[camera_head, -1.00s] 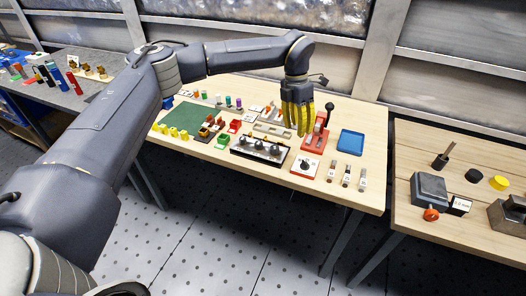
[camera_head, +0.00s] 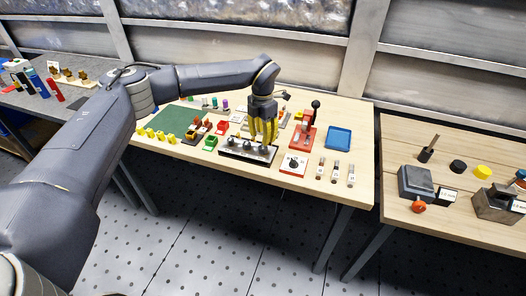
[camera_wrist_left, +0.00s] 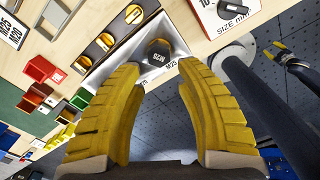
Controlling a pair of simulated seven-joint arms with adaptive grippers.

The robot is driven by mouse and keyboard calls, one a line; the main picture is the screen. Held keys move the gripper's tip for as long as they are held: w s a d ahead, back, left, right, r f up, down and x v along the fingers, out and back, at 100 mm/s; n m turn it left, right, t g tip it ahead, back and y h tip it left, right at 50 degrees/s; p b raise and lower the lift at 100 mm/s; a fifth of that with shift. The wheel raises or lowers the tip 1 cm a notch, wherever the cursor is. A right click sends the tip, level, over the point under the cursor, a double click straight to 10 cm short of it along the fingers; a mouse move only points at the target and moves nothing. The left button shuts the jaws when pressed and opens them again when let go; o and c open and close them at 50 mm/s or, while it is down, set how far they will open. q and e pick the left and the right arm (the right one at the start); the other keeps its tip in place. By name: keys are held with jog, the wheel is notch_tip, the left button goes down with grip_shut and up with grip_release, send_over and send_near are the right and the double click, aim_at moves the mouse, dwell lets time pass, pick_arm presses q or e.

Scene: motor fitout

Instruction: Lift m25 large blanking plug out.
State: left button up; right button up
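The M25 large blanking plug (camera_wrist_left: 158,52) is a dark round knob marked M25, upright at one end of a pale plug holder (camera_wrist_left: 120,52). The holder also shows in the head view (camera_head: 232,150) as a long dark-edged block near the table's front. My left gripper (camera_wrist_left: 163,70) is open, its yellow fingers apart, with the plug beyond and between the tips. In the head view the left gripper (camera_head: 263,142) points down over the holder and hides part of it. What seems to be my right gripper (camera_wrist_left: 292,56) shows small at the wrist view's right edge.
Red and green bins (camera_head: 211,143) lie to the left.

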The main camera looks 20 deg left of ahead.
aim_at(263, 147)
pick_arm(q)
jog(key=shift+w+f, duration=0.15)
jog(key=shift+f, duration=3.1)
jog(key=c, duration=0.7)
